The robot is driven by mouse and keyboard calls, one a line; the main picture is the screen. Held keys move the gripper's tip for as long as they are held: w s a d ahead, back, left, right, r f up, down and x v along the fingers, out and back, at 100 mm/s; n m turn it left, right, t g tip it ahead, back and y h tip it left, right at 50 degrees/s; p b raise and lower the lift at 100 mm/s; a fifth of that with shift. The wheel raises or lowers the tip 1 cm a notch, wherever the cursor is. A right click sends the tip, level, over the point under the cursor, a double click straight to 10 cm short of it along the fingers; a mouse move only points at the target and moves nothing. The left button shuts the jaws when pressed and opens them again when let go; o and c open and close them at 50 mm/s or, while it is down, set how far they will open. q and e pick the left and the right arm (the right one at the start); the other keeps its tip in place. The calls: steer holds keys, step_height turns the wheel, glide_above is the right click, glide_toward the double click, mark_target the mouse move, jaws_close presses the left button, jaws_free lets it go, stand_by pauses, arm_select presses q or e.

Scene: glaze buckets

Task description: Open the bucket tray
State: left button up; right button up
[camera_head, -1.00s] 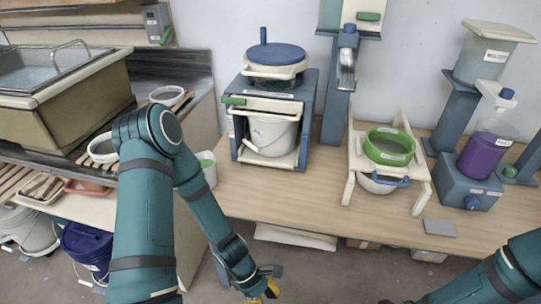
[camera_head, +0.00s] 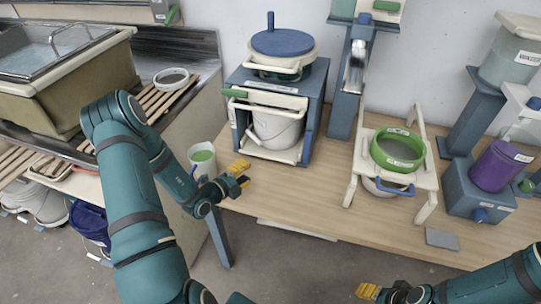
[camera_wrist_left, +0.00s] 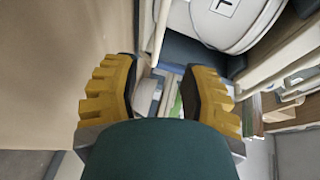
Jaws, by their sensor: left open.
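The bucket tray (camera_head: 280,154) is a cream slab at the bottom of a blue stand (camera_head: 314,110). A white bucket (camera_head: 277,130) with a wire handle stands on it, inside the frame. My left gripper (camera_head: 240,173) is open and empty, in front and to the left of the stand, near the table's front edge. In the left wrist view its yellow fingers (camera_wrist_left: 160,95) are spread apart, with part of a white bucket (camera_wrist_left: 222,22) beyond them. My right gripper (camera_head: 368,291) shows only partly at the bottom edge; its opening is unclear.
A cream stand with a green sieve (camera_head: 398,150) is to the right, and a grey tile (camera_head: 442,238) lies near the front edge. The wooden tabletop (camera_head: 310,190) between is clear.

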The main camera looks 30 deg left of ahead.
mark_target(269, 157)
arm_select(q)
steer(key=b+x, duration=0.1)
steer(key=x, duration=1.1)
steer(key=shift+w+d+f, duration=0.1)
steer(key=shift+w+d, duration=0.05)
steer(key=shift+w, duration=0.05)
jaws_close()
